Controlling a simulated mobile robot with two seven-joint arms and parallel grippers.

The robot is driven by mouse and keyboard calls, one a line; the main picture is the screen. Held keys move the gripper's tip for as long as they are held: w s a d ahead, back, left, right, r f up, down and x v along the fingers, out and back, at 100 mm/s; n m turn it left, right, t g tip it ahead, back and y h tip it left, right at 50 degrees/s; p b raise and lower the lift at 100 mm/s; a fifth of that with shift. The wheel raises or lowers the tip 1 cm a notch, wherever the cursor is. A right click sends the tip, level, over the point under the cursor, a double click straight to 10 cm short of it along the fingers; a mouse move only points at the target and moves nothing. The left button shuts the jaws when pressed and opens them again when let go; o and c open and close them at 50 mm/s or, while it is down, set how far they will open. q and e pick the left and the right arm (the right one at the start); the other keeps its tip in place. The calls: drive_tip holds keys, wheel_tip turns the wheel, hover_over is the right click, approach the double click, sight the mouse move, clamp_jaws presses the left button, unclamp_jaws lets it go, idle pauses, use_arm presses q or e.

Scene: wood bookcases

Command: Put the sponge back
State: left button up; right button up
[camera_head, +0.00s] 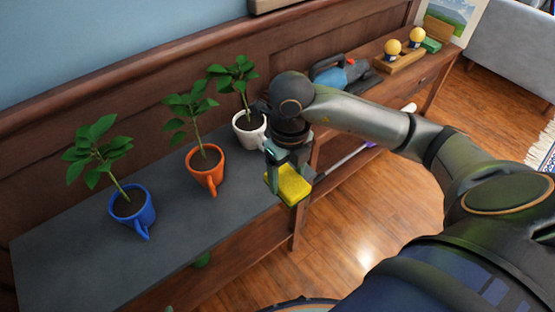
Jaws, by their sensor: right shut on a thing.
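A yellow sponge (291,184) is held in my right gripper (284,183), which is shut on it. The gripper hangs at the right front edge of the dark grey counter top (75,255), just right of the white potted plant. From this view I cannot tell exactly how high the sponge is above the edge. My arm hides part of the shelf behind it. My left gripper is not in view.
Plants stand in a blue mug (133,211), an orange mug (205,173) and a white mug (248,131) on the counter. Further right are a blue-grey tool (340,74), yellow bulbs on a wooden block (401,61) and a green box (431,46). Wooden floor (345,225) lies in front.

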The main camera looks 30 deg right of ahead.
drive_tip(key=w+d+f, duration=0.1)
drive_tip(key=w+f, duration=0.2)
drive_tip(key=w, duration=0.1)
drive_tip(key=w+d+f+b, duration=0.1)
drive_tip(key=w+d+f, duration=0.1)
drive_tip(key=w+f, duration=0.1)
drive_tip(key=w+d+f+b, duration=0.1)
drive_tip(key=w+d+f, duration=0.1)
drive_tip(key=w, duration=0.2)
drive_tip(key=shift+w+d+f, duration=0.15)
drive_tip(key=shift+w+f, duration=0.15)
drive_tip(key=shift+f, duration=0.1)
drive_tip(key=shift+w+d+f+b, duration=0.25)
drive_tip(key=shift+w+f+b, duration=0.15)
drive_tip(key=shift+f, duration=1.65)
drive_tip(key=shift+f+b, duration=0.2)
drive_tip(key=shift+b, duration=0.15)
drive_tip(key=o, duration=1.2)
drive_tip(key=shift+o, duration=0.2)
drive_tip(key=shift+r, duration=0.15)
